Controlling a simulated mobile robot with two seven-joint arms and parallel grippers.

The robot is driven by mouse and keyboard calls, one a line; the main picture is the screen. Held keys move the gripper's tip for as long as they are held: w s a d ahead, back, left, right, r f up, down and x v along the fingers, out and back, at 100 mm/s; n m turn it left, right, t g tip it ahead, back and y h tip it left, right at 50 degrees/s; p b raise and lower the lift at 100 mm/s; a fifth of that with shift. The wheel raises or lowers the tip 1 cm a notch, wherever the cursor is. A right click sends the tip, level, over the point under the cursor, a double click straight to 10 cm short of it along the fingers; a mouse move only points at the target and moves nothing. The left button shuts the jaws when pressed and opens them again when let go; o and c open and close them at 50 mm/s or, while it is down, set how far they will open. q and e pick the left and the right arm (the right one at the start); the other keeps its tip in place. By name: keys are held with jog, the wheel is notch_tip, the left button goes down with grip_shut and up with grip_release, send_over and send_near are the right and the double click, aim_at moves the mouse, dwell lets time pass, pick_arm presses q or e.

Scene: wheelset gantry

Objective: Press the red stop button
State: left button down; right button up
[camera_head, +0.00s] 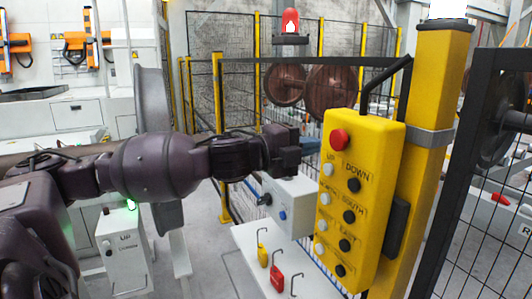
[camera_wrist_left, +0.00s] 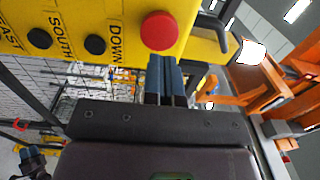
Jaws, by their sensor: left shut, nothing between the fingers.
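The red stop button (camera_head: 340,139) is at the top of a yellow control pendant (camera_head: 362,190), above rows of white and black buttons. The pendant is on a yellow post. My left gripper (camera_head: 312,146) is shut and empty, just left of the red button in the head view. In the left wrist view the shut blue fingers (camera_wrist_left: 165,78) point at the pendant, with their tips just below the red button (camera_wrist_left: 159,31). I cannot tell whether they touch it. The button is not covered.
A grey-white box (camera_head: 288,204) with a blue button stands behind the pendant. A white panel with yellow and red padlocks (camera_head: 277,278) is below it. Black mesh fencing (camera_head: 465,240) is at the right. The yellow post (camera_head: 432,110) stands beside the pendant.

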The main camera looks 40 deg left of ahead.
pick_arm(q)
jog(key=p+v, duration=0.1)
jog(key=v, duration=0.7)
pick_arm(e)
jog(key=shift+w+a+r, duration=0.15)
jog(key=shift+w+r, duration=0.8)
jog(key=shift+r, duration=0.2)
jog(key=shift+s, duration=0.2)
